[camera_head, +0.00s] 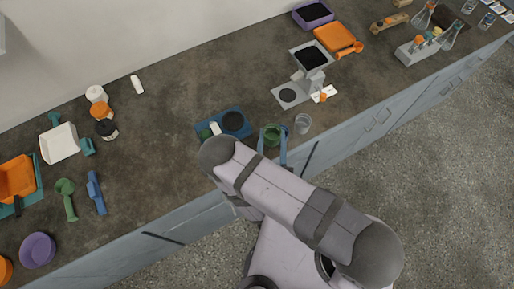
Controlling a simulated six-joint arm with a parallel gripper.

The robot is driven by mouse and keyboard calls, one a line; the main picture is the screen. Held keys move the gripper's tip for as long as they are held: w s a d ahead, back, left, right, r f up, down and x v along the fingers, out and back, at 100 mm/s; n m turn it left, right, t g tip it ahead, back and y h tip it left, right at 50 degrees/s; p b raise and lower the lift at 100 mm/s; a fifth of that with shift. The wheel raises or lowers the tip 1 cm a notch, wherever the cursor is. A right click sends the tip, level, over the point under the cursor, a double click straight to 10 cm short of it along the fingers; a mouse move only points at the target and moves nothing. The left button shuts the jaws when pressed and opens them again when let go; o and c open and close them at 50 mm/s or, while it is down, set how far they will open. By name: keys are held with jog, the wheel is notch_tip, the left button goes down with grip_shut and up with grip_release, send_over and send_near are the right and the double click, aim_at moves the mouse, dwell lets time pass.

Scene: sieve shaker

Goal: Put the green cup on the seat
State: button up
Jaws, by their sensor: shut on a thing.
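The green cup (272,131) is upright near the front edge of the counter, between the blue fingers of my gripper (272,140). My gripper is shut on the cup. I cannot tell whether the cup touches the counter. A blue base with a dark round seat (233,121) lies just left of the cup, apart from it. A grey plate with a smaller dark disc (288,95) lies behind the cup to the right. I cannot tell for sure which disc is the seat. My arm hides part of the counter's front.
A clear beaker (303,123) stands close to the right of the cup. A grey device (310,62) with a dark top stands behind. A green scoop (66,196), a blue tool (96,191) and a purple bowl (38,250) are at the left. The counter's middle left is clear.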

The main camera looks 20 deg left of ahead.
jog(key=a+y, duration=0.1)
jog(key=a+r+n+y, duration=0.1)
jog(key=a, duration=0.1)
jog(key=s+a+n+g+y, duration=0.1)
jog(key=shift+s+a+r, duration=0.1)
jog(key=shift+a+r, duration=0.1)
notch_tip(320, 180, down, 5)
jog(key=b, duration=0.4)
jog(key=shift+f, duration=0.1)
jog(key=shift+f+b, duration=1.95)
jog(key=shift+f, duration=0.25)
